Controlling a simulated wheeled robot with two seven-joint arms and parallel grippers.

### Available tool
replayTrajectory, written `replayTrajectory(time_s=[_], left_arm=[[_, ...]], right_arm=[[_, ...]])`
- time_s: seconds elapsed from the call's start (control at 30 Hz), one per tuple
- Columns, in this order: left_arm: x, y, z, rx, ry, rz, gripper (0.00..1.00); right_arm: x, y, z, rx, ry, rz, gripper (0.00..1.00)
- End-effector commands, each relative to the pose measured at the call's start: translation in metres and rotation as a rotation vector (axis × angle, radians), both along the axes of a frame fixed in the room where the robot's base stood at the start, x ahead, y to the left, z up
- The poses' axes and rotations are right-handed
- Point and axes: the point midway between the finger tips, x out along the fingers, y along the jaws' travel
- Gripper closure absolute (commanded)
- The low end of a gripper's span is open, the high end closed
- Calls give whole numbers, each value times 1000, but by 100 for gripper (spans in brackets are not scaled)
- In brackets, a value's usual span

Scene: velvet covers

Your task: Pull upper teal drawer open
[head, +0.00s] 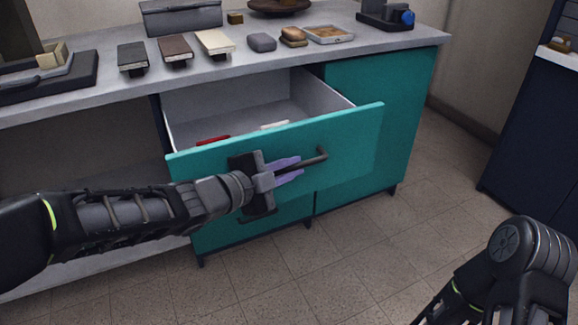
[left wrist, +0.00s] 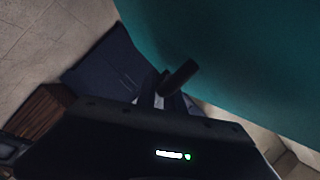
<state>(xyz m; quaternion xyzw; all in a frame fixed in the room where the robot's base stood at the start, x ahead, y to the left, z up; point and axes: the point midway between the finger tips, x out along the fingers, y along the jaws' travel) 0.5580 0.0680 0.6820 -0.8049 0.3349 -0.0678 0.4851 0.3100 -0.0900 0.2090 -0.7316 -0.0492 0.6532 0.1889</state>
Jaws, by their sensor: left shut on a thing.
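The upper teal drawer (head: 345,135) stands well open from the teal cabinet (head: 375,95) in the head view. Its grey inside shows, with a red thing (head: 212,141) and a white thing (head: 275,125) in it. My left gripper (head: 288,170) is shut on the dark bar handle (head: 317,157) at the drawer's front. In the left wrist view the handle (left wrist: 178,77) sticks out from the teal front (left wrist: 220,50), and the fingers are mostly hidden. My right arm shows at the lower right of the head view, but its gripper is out of frame.
A lower handle (head: 260,217) shows below the open drawer, partly behind my left gripper. The grey countertop (head: 90,93) holds several small boxes, a tray (head: 328,34) and a dark bowl (head: 278,6). The tiled floor (head: 330,255) in front is clear.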

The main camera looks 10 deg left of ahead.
Motion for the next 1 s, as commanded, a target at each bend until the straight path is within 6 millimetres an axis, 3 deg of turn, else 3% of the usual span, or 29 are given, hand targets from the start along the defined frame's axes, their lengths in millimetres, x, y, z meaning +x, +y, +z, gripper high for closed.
replayTrajectory(time_s=[0.33,0.37,0.47,0.77,1.0], left_arm=[[0,1,-1,2,3,3,100],[0,1,-1,2,3,3,85],[0,1,-1,1,2,2,78],[-1,2,1,1,0,2,78],[-23,19,11,1,0,4,78]], right_arm=[[0,0,0,0,0,0,64],[0,0,0,0,0,0,64],[0,0,0,0,0,0,64],[0,0,2,0,1,0,64],[-2,0,19,1,7,4,64]])
